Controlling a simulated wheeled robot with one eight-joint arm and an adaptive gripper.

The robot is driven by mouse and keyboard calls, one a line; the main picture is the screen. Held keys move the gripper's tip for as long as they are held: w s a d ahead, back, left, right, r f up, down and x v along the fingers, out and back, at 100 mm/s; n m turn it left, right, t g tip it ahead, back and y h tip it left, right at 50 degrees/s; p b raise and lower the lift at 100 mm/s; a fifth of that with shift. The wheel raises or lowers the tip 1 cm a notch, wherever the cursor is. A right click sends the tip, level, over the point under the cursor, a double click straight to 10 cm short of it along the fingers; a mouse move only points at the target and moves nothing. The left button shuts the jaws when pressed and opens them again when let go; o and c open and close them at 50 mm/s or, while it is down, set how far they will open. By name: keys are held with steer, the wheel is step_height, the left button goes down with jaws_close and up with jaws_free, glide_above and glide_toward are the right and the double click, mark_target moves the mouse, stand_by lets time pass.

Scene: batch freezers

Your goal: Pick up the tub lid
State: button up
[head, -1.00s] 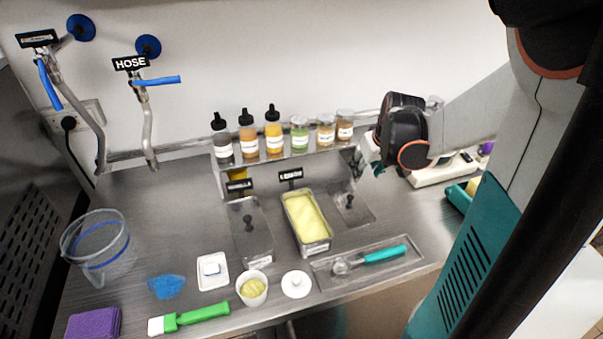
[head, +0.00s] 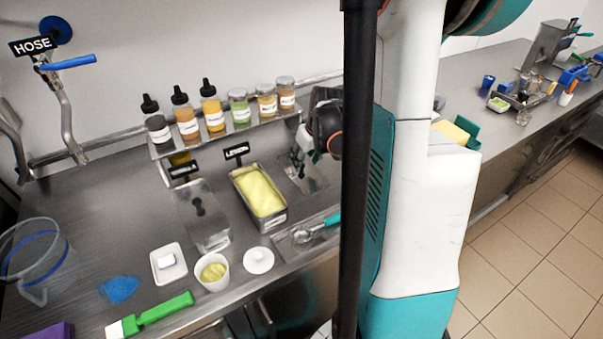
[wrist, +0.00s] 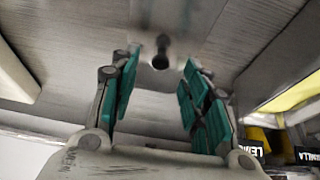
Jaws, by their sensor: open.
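A metal tub lid with a dark knob (wrist: 161,56) lies ahead of my gripper in the wrist view. In the head view this lid (head: 318,178) covers the slot right of the open tub of yellow ice cream (head: 260,191). My gripper (wrist: 165,85) is open, with teal pads on either side. The knob appears beyond the fingertips, roughly between them; I cannot tell the gap. In the head view my gripper is near this lid and partly hidden by my arm. A second metal lid (head: 205,215) with a dark knob is left of the yellow tub.
A shelf with bottles (head: 213,112) and jars stands behind the tubs. A white round lid (head: 258,261), a white cup (head: 212,272) and a scoop (head: 302,235) lie in front. A clear pitcher (head: 40,265) stands at the left.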

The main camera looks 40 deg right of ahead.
mark_target(303, 166)
steer(key=b+x, duration=0.1)
steer(key=x, duration=0.2)
steer(key=shift+w+f, duration=0.2)
steer(key=shift+f, duration=0.1)
steer(key=shift+r, duration=0.1)
jaws_close()
steer(key=shift+r, duration=0.1)
